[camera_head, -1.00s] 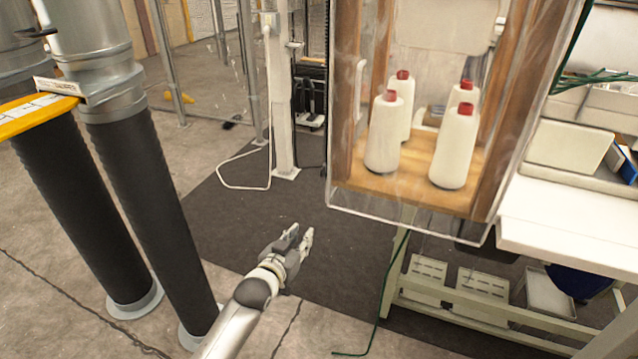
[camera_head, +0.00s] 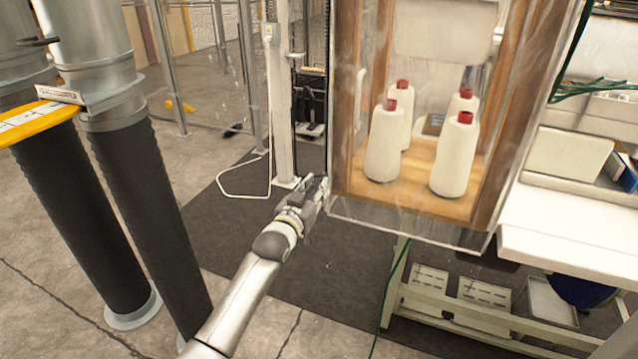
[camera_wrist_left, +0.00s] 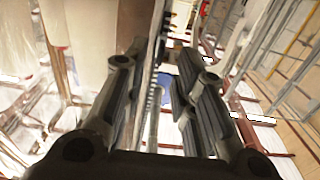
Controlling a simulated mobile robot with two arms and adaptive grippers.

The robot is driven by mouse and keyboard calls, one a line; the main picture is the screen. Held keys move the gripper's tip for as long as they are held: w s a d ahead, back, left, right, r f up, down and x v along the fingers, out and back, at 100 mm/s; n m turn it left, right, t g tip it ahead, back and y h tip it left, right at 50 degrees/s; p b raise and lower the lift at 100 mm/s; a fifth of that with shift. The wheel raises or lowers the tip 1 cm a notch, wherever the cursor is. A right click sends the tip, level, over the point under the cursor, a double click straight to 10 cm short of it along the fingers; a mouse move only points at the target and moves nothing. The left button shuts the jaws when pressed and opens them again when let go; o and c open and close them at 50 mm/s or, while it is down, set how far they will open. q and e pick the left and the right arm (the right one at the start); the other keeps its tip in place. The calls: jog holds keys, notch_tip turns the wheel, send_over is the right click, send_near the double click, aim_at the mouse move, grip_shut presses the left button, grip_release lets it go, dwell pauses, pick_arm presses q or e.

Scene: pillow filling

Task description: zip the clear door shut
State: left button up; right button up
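The clear door (camera_head: 410,222) is a see-through sheet over the front of a wooden cabinet, its lower edge hanging above the floor. My left gripper (camera_head: 321,188) is at the door's lower left edge, with its fingers pointing up and right. In the left wrist view the two dark fingers of the left gripper (camera_wrist_left: 156,65) are apart. A dark toothed strip (camera_wrist_left: 153,105), which looks like the zip, runs between them, and neither finger is clearly closed on it. The zip's slider cannot be made out. My right gripper is not in view.
Several white cones with red tops (camera_head: 454,154) stand on the cabinet's wooden shelf behind the door. A white table (camera_head: 560,235) is at right. Two black hoses (camera_head: 150,200) stand at left. A pale post (camera_head: 281,100) is behind the gripper. The dark floor mat (camera_head: 250,220) is mostly clear.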

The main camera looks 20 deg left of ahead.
pick_arm(q)
jog(key=shift+w+d, duration=0.15)
jog(key=shift+w, duration=1.1)
grip_shut()
